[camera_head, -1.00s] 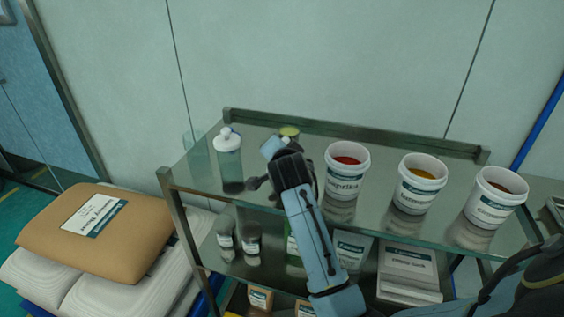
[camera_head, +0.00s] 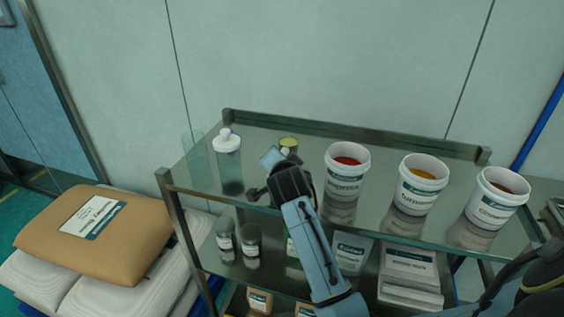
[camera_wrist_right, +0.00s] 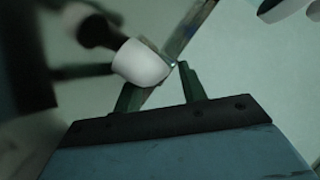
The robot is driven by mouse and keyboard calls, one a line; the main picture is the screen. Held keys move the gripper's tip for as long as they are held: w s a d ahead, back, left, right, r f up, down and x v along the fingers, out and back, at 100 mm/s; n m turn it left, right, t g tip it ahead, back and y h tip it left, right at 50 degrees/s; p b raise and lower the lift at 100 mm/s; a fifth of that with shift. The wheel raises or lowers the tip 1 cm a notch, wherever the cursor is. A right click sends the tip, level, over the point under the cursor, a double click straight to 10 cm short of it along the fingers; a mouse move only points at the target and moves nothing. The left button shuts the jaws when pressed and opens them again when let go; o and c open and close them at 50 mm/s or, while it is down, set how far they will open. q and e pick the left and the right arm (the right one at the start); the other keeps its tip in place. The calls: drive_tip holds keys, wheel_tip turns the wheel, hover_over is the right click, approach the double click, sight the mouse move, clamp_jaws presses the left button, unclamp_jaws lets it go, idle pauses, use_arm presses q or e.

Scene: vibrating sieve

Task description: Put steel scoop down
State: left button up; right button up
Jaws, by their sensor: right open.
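My right gripper (camera_wrist_right: 160,88) shows in the right wrist view with its two dark fingers apart. A pale, rounded, cup-like thing (camera_wrist_right: 142,63) with a dark stem overlaps the left finger's tip; I cannot tell whether it touches or whether it is part of the scoop. A narrow metallic strip (camera_wrist_right: 193,30) runs up from between the fingertips; I cannot tell whether it is the scoop or a rail. In the head view my right arm reaches over the glass top shelf (camera_head: 255,140), and its wrist hides the fingertips. No steel scoop can be made out there. My left gripper is out of view.
A clear bottle with a white cap (camera_head: 228,160) stands left of my wrist. A jar with a yellow-green lid (camera_head: 289,142) is just behind it. White tubs of paprika (camera_head: 346,180), yellow powder (camera_head: 418,190) and reddish powder (camera_head: 492,205) stand to the right. Sacks (camera_head: 75,235) lie lower left.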

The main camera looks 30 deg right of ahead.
drive_tip(key=shift+r, duration=0.15)
drive_tip(key=p+v, duration=0.1)
drive_tip(key=v, duration=1)
drive_tip(key=shift+s+a+r, duration=0.1)
drive_tip(key=shift+s+a, duration=0.05)
drive_tip(key=shift+s, duration=0.25)
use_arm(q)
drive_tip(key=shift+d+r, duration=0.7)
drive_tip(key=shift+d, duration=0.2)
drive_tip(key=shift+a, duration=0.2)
